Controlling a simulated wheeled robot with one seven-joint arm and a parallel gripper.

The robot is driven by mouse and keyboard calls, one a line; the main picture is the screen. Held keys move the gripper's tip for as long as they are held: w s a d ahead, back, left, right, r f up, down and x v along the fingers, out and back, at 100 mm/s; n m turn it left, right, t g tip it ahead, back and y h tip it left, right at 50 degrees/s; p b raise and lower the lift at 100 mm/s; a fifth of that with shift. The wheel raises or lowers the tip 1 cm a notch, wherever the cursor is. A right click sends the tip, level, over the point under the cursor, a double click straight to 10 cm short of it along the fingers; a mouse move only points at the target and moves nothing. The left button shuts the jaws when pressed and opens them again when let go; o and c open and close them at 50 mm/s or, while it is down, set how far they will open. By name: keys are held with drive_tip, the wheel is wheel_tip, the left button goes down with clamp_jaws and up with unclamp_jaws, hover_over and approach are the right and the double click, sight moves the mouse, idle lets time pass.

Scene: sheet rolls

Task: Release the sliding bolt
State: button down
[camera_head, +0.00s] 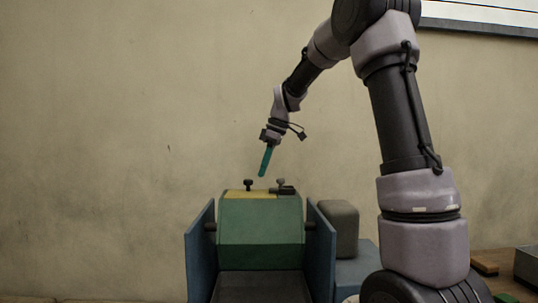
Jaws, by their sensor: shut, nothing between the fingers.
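A green housing (261,222) sits between two blue side panels. On its top is a yellow plate (250,195) with a dark knob (248,184) on the left. To the right is a small dark bolt-like fitting (285,189) with an upright knob. It is too small to tell how far the bolt has slid. My gripper (263,174) points down with teal fingers closed together, empty. It hangs in the air above the top of the housing, between the two knobs in the picture and apart from both.
Blue panels (200,250) and (321,250) flank the housing. A grey-brown rounded block (339,228) stands close on the right. A wooden surface with a brown piece (485,263) and a grey box (527,265) is at the far right. The air left of my gripper is clear before a plain wall.

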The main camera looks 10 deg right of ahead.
drive_tip(key=shift+x, duration=1.05)
drive_tip(key=d, duration=0.1)
drive_tip(key=s+d, duration=0.2)
drive_tip(key=shift+d+r, duration=0.2)
drive_tip(key=shift+d, duration=0.15)
drive_tip(key=shift+w, duration=0.1)
drive_tip(key=shift+s+d, duration=0.15)
drive_tip(key=shift+d, duration=0.7)
drive_tip(key=shift+s+d, duration=0.2)
drive_tip(key=shift+d, duration=0.6)
drive_tip(key=v, duration=1.1)
drive_tip(key=shift+f, duration=0.1)
